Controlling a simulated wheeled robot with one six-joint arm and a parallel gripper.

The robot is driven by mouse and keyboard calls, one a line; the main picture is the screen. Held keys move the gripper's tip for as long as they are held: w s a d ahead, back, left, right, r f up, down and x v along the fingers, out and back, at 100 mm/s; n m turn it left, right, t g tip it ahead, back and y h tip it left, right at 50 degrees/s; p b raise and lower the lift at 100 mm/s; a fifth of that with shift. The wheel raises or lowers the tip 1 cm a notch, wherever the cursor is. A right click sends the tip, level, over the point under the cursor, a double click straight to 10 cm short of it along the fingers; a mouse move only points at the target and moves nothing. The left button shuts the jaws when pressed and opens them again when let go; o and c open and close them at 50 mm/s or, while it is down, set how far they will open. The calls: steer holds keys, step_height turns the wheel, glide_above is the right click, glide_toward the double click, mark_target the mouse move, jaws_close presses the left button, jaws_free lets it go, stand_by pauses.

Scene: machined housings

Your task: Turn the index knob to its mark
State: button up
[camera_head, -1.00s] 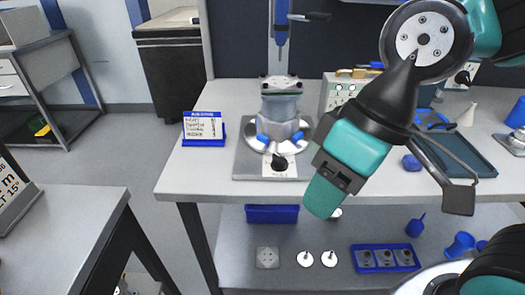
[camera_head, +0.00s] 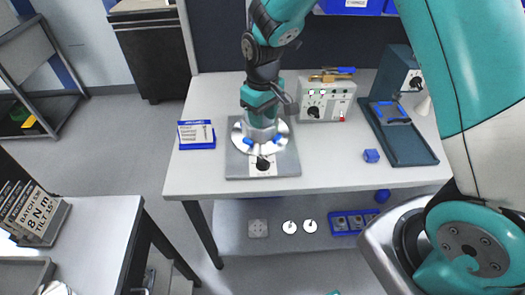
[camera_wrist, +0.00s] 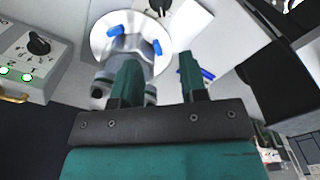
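A black knob (camera_head: 263,163) sits on a white plate at the front of a grey square fixture base (camera_head: 237,170). It shows partly at the top edge of the wrist view (camera_wrist: 160,5). I cannot read its mark. A metal housing stands on a round disc (camera_head: 284,131) behind the knob, with blue clamps around it. My gripper (camera_wrist: 158,62) is open and empty. In the head view my gripper (camera_head: 262,98) is above the housing and hides its upper part. In the wrist view the housing (camera_wrist: 142,62) lies beyond the fingers, partly behind the left one.
A control box (camera_head: 325,104) with its own black dial (camera_wrist: 39,44) and lit green buttons stands right of the fixture. A blue-framed sign (camera_head: 196,134) stands left. The bench front is clear.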

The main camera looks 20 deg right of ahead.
mark_target(263, 159)
step_height(263, 159, down, 16)
steer(key=p, duration=0.4)
jaws_close()
